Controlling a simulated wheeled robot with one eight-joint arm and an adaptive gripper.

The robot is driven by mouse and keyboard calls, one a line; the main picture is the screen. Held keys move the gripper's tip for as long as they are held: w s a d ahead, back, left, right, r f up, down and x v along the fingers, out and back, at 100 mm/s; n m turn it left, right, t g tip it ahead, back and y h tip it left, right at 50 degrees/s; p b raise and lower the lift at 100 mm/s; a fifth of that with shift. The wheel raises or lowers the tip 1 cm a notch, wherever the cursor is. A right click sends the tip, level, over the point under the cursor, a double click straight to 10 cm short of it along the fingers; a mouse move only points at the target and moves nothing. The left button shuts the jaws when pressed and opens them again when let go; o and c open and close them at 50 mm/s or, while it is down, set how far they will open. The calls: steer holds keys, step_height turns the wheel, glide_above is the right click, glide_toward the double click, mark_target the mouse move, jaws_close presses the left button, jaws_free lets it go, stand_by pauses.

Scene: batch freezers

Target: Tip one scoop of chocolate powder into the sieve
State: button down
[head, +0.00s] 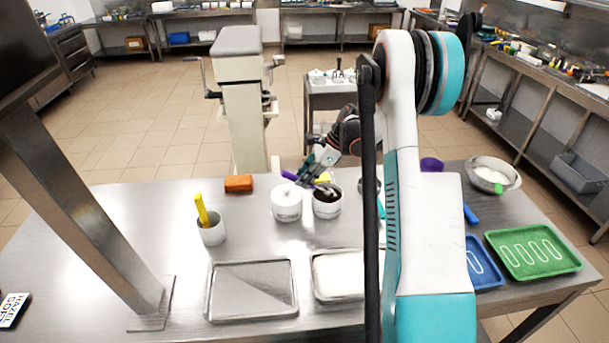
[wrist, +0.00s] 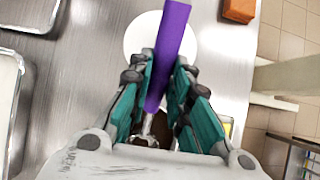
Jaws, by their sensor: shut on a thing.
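My gripper (head: 316,172) is shut on the purple handle (head: 290,176) of a scoop, and the handle also shows between the fingers in the wrist view (wrist: 170,50). The scoop's metal neck (wrist: 148,124) points down toward dark brown powder. The powder is in an open white tub (head: 327,211) under my gripper in the head view. Whether the scoop's bowl is in the powder or just above it, and how full it is, I cannot tell. I cannot make out the sieve clearly; a grey round thing (head: 367,187) is mostly hidden behind my arm.
A lidded white tub (head: 286,205) stands left of the open one. Metal trays (head: 252,314) lie in front. A metal bowl (head: 514,184) of white contents and a green tray (head: 534,254) are at right. An orange block (head: 238,184) lies behind.

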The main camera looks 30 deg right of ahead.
steer(key=shift+d+f, duration=0.1)
steer(key=shift+f, duration=0.15)
steer(key=shift+s+d+r+p, duration=0.15)
steer(key=shift+s+d+p, duration=0.2)
steer(key=shift+d, duration=0.15)
steer(key=shift+w+a+f+h, duration=0.25)
steer(key=shift+a+f+h, duration=0.15)
steer(key=shift+a+h, duration=0.1)
steer(key=shift+r, duration=0.3)
steer(key=shift+d+r, duration=0.15)
steer(key=shift+r, duration=0.45)
steer(key=shift+a+r+p, duration=0.2)
steer(key=shift+r+p, duration=0.25)
steer(key=shift+r, duration=0.05)
steer(key=shift+r+p, duration=0.35)
steer(key=shift+r, duration=0.45)
steer(key=shift+w+a+r+g, duration=0.15)
steer(key=shift+a+r+g, duration=0.1)
steer(key=shift+g, duration=0.15)
steer(key=h, duration=0.1)
steer(key=a+h, duration=0.1)
steer(key=shift+w+a+g+h+p, duration=0.15)
steer(key=shift+w+g+h+p, duration=0.15)
steer(key=shift+g, duration=0.1)
steer(key=shift+w+a+g+h, duration=0.1)
steer(key=shift+a+g+h, duration=0.05)
steer(key=shift+g+h, duration=0.2)
steer(key=shift+w, duration=0.1)
